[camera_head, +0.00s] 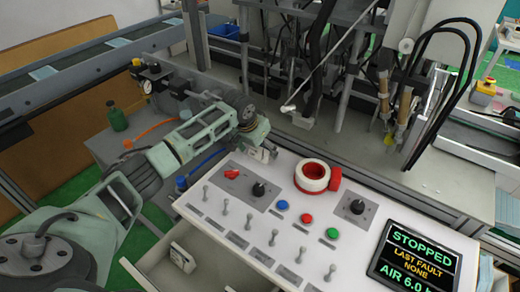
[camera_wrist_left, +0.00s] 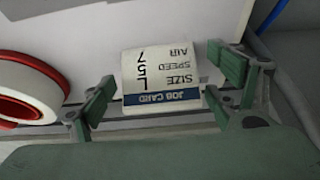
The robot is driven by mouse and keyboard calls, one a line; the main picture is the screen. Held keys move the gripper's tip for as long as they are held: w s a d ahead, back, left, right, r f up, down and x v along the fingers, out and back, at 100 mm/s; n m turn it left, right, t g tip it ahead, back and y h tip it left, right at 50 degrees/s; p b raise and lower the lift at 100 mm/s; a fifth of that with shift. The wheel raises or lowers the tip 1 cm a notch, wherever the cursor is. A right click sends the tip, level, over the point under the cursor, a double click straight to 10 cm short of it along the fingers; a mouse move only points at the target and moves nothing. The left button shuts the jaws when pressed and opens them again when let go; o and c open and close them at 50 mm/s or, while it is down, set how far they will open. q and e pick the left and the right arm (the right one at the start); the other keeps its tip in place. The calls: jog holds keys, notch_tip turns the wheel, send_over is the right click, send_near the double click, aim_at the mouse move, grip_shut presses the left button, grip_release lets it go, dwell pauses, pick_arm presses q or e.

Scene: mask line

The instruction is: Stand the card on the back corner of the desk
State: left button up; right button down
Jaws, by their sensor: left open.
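The job card (camera_wrist_left: 165,62), white with a blue band and printed text, appears upside down in the left wrist view. My left gripper (camera_wrist_left: 160,82) is open, with one green-padded finger on each side of the card; gaps show between pads and card. In the head view my left gripper (camera_head: 258,143) is at the back left corner of the white control desk (camera_head: 203,187), and a small pale piece of the card (camera_head: 262,154) shows below it. Whether the card stands freely or leans cannot be told. My right gripper is not in view.
A red and white tape roll (camera_head: 313,176) lies on the desk to the right of the gripper. Switches, colored buttons and a screen (camera_head: 414,259) reading STOPPED cover the desk. Machinery rises behind the desk.

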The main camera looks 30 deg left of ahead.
pick_arm(q)
jog(key=v, duration=1.1)
jog(key=shift+s+r, duration=0.15)
jog(key=shift+r, duration=0.25)
jog(key=shift+f, duration=0.1)
